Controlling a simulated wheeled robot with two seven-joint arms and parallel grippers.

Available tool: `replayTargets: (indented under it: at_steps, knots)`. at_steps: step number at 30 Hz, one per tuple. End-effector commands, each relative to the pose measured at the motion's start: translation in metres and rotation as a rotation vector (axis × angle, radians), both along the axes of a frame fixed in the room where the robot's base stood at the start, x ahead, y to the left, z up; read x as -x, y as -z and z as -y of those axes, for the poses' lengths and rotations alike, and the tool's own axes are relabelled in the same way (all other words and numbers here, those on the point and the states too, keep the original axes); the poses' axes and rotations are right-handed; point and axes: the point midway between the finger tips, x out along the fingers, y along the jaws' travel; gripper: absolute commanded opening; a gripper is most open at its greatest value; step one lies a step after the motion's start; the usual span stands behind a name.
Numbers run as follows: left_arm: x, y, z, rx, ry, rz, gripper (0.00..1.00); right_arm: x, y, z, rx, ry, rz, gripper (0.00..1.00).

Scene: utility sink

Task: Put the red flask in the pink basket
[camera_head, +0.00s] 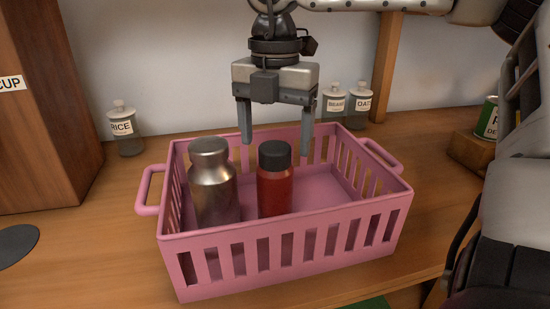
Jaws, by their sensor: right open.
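The red flask (274,192), with a black cap, stands upright inside the pink basket (291,222), in its left half. A silver metal flask (214,188) stands just left of it in the same basket. The basket's front wall hides the lower parts of both flasks. My right gripper (276,143) is open and empty, pointing down over the basket. Its fingertips are just above and seemingly behind the red flask's cap, apart from it as far as I can see. My left gripper is not in view.
Glass jars labelled RICE (124,130), BEANS (334,102) and DATES (358,104) stand along the back wall. A wooden cabinet (40,110) is at left, and a green can (488,118) sits on a wooden block at right. The basket's right half is empty.

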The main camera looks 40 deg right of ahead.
Motion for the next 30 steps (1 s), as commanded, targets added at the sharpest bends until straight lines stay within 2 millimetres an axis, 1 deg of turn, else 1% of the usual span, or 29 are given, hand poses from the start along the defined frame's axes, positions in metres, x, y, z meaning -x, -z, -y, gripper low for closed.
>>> replayTargets:
  at_steps: [1, 3, 6, 9, 15, 30]
  knots:
    - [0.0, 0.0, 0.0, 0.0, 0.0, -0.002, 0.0, -0.001, -0.013, 0.0, 0.004, 0.003, 0.005, 0.77]
    - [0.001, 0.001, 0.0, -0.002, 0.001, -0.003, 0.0, -0.001, -0.026, 0.0, 0.003, 0.002, 0.003, 0.77]
    - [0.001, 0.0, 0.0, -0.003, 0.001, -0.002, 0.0, -0.001, -0.041, 0.0, 0.003, 0.002, 0.001, 0.77]
    - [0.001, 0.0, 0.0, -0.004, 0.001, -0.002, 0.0, 0.0, -0.052, 0.0, 0.001, 0.001, 0.002, 0.77]
    - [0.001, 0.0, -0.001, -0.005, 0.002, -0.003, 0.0, 0.0, -0.058, 0.0, 0.0, 0.0, -0.002, 0.77]
    - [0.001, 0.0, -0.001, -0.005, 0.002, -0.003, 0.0, 0.0, -0.057, 0.0, 0.0, 0.0, -0.001, 0.77]
